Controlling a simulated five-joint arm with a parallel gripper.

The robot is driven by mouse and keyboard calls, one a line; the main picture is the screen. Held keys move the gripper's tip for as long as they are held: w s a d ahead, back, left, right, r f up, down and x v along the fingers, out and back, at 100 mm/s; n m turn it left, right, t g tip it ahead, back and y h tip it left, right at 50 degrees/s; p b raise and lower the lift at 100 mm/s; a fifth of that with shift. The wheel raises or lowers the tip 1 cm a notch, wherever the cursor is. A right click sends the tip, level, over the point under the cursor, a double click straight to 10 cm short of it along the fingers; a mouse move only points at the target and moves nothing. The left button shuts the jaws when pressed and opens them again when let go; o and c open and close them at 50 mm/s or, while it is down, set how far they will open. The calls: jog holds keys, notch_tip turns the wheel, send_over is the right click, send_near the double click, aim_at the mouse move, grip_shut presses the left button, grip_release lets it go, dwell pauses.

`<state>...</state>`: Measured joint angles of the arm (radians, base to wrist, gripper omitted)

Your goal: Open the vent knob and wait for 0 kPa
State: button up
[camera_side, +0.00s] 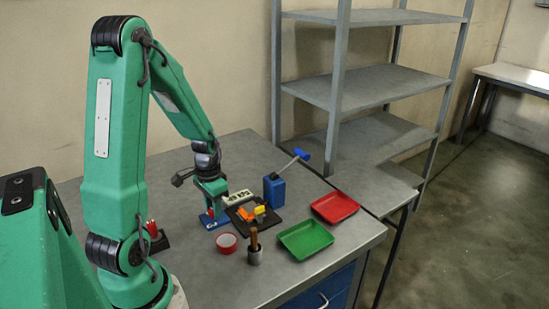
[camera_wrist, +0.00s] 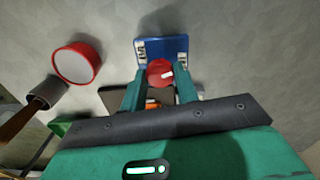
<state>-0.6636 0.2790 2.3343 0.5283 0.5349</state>
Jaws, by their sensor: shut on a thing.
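The vent knob (camera_wrist: 157,66) is a round red knob with a white mark that points to the right in the wrist view. It sits on a blue base (camera_wrist: 176,45), which also shows in the side view (camera_side: 207,222). My gripper (camera_wrist: 160,80) is shut on the knob, one finger at each side. In the side view my gripper (camera_side: 213,205) points down over the blue base and hides most of the knob. A pale block with dark characters (camera_side: 238,198) stands just behind the base. I cannot read a pressure value on it.
A dark mat (camera_side: 243,228) holds orange and yellow pieces. A blue box with a lever (camera_side: 275,191) stands behind it. A green tray (camera_side: 306,239), a red tray (camera_side: 335,207), a red-rimmed dish (camera_side: 227,243) and a cup with a wooden-handled tool (camera_side: 254,256) stand nearby.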

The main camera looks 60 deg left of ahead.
jog(key=n, duration=1.4)
jog(key=shift+n, duration=0.3)
dwell(0.3)
jog(key=o, duration=1)
jog(key=shift+c, duration=0.2)
jog(key=shift+r, duration=0.1)
jog(key=shift+r, duration=3.85)
